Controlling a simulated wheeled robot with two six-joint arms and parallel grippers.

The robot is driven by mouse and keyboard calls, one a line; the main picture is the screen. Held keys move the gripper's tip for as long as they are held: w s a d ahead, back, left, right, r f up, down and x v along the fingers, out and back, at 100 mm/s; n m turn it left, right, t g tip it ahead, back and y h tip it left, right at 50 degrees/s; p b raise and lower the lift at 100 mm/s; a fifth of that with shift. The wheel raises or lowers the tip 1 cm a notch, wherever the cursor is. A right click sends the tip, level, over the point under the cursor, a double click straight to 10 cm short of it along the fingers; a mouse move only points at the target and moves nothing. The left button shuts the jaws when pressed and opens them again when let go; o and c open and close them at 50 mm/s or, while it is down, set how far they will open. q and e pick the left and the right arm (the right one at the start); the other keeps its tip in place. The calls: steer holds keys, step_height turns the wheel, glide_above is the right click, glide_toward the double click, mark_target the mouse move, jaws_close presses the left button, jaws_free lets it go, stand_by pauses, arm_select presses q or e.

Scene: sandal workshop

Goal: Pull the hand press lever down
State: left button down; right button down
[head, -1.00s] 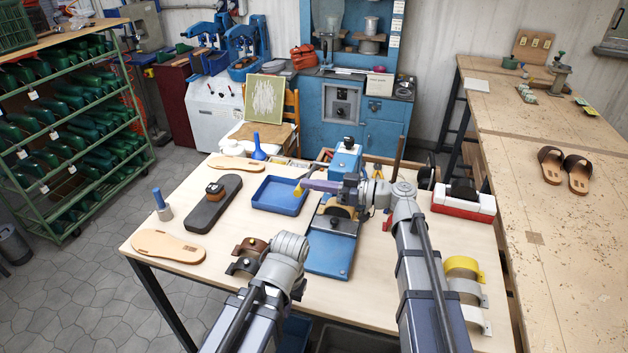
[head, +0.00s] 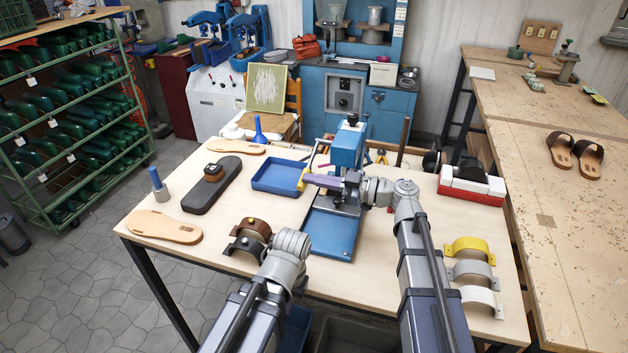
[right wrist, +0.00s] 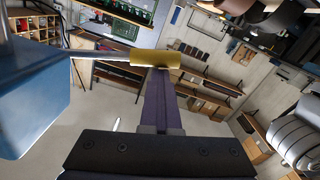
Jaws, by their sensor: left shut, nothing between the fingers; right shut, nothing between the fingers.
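The blue hand press (head: 347,150) stands on the table, its blue base plate (head: 332,232) toward me. Its lever's yellow handle (head: 302,181) sticks out to the left of the press head. In the right wrist view, the yellow handle (right wrist: 155,59) sits on a metal rod from the blue press head (right wrist: 35,95). My right gripper (head: 318,180) is shut and empty, its purple fingers reaching across the press front to the handle. The handle covers their tips (right wrist: 160,75); firm contact is not certain. My left gripper's wrist (head: 290,245) is low before the press; its fingers are hidden.
A blue tray (head: 278,188) and a dark block (head: 212,186) lie left of the press.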

steer(key=shift+s+f, duration=0.1)
steer(key=shift+f, duration=0.45)
steer(key=r+v, duration=0.1)
steer(key=v, duration=0.6)
steer(key=shift+d+p, duration=0.3)
steer(key=shift+d, duration=0.1)
steer(key=shift+s, duration=0.1)
